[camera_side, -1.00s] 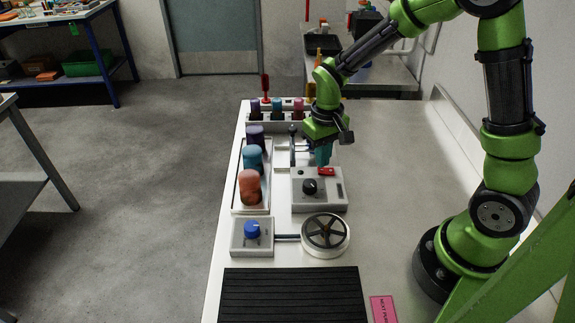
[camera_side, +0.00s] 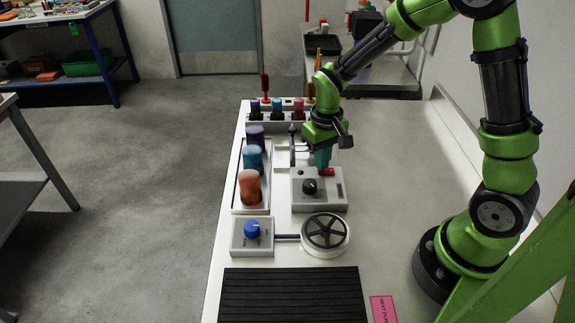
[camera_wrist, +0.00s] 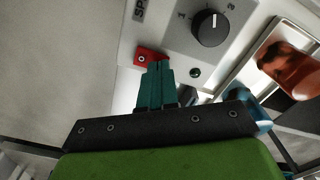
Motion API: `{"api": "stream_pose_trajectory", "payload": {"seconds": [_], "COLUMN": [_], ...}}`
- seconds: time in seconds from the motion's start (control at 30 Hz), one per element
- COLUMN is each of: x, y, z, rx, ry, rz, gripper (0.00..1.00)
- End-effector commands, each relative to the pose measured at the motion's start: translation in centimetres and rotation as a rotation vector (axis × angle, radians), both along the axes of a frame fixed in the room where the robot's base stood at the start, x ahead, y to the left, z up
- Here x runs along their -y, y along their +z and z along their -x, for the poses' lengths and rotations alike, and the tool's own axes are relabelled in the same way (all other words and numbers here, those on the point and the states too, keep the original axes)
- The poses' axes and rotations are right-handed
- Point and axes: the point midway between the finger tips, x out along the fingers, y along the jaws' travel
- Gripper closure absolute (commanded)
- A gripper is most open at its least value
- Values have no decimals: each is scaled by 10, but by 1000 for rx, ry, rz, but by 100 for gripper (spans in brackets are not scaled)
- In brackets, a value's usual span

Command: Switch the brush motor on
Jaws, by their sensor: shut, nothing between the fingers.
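The brush motor's control box (camera_side: 330,199) is a light grey box on the white bench, with a black knob (camera_side: 310,187) and a red rocker switch (camera_side: 327,171). In the wrist view the red switch (camera_wrist: 146,57) lies just beyond my fingertips, and the black knob (camera_wrist: 209,28) sits up and to the right beside a dial scale. My gripper (camera_wrist: 158,66) has teal fingers, shut and empty, with the tips at the switch's edge. I cannot tell whether they touch it. The fingers partly hide the switch in the side view.
A tray with several coloured capped bottles (camera_side: 250,187) stands left of the box. A grey box with a blue knob (camera_side: 252,229) and a spoked wheel (camera_side: 325,232) are in front. A black ribbed mat (camera_side: 290,296) lies nearest. The bench to the right is clear.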

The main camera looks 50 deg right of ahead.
Motion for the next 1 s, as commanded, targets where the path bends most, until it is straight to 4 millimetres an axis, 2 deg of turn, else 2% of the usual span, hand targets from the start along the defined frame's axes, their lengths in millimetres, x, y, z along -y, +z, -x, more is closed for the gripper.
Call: {"api": "stream_pose_trajectory", "payload": {"seconds": [0.57,1.0], "x": [0,0], "y": [-7,24], "z": [0,-1], "rx": [0,4], "ry": [-1,0], "rz": [0,0], "gripper": [100,100]}}
